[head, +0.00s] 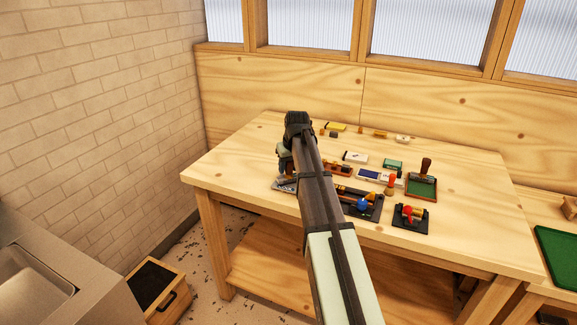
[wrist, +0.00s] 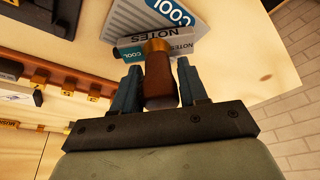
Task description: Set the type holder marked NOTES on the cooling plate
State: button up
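The type holder marked NOTES (wrist: 183,48) has a brown wooden handle (wrist: 158,78), a brass collar and a grey metal head. In the wrist view the handle stands between the two fingers of my gripper (wrist: 158,84), which look closed against its sides. The head is at the grey ribbed cooling plate (wrist: 128,22), which has a blue COOL label. I cannot tell whether the head touches the plate or is just above it. In the head view, the plate (head: 284,185) lies near the table's left front edge. My gripper (head: 285,163) is over it, and my arm hides much of it.
The wooden table (head: 232,160) also holds a black rack (head: 372,208) with tools, a small black stand with a red knob (head: 408,212), a green tray (head: 421,188) with a dark-handled tool, and several small blocks. The table's left end is clear.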

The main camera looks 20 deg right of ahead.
jog(key=o, duration=0.3)
jog(key=v, duration=1.2)
jog(key=shift+r, duration=0.2)
